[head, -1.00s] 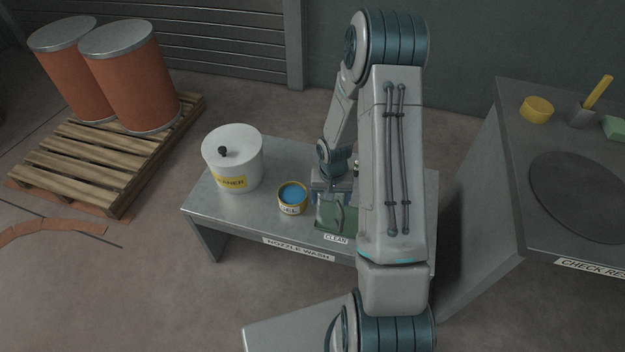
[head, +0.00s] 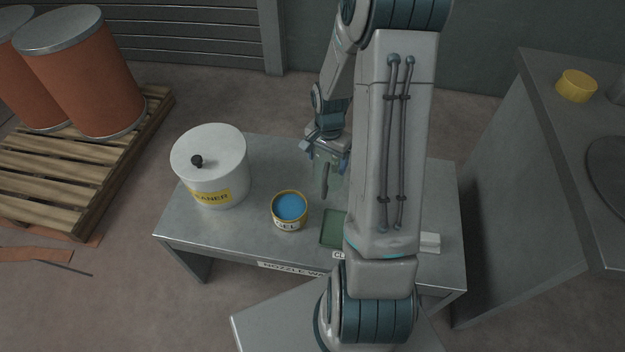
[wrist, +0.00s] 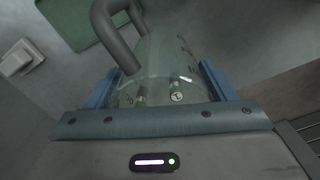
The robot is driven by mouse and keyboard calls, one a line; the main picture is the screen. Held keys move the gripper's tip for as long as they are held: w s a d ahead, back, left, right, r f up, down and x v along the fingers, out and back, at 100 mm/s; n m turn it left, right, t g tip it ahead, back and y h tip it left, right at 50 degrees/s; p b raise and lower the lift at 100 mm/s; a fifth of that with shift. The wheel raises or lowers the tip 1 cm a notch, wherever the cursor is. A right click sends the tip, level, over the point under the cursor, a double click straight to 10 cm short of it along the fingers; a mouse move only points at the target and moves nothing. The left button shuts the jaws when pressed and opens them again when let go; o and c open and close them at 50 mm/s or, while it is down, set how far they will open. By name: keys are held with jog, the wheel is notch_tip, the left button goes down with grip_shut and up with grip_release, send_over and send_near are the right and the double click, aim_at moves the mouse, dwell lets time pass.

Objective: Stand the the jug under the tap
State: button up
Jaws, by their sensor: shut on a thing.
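The jug (wrist: 160,75) is clear and greenish with a thick grey handle. In the wrist view it sits between the blue fingers of my gripper (wrist: 160,92), which is shut on it. In the head view my gripper (head: 327,150) holds the jug (head: 326,172) above the back middle of the bench, partly hidden by the gripper. A white drum (head: 212,165) labelled as cleaner stands at the bench's left, apart from the jug.
A gel tin (head: 289,212) stands on the bench (head: 250,237) between the drum and a green mat (head: 333,230). A small white block (head: 430,242) lies at the right. A taller counter (head: 545,130) stands further right. My arm hides part of the bench.

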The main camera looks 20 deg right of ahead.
jog(key=a+f+b, duration=0.1)
jog(key=a+f, duration=0.3)
jog(key=f, duration=0.2)
jog(key=shift+f, duration=0.2)
jog(key=shift+w+b, duration=0.1)
jog(key=shift+b, duration=0.2)
jog(key=shift+f, duration=0.2)
jog(key=o, duration=1.4)
jog(key=shift+c, duration=0.2)
jog(key=shift+r, duration=0.15)
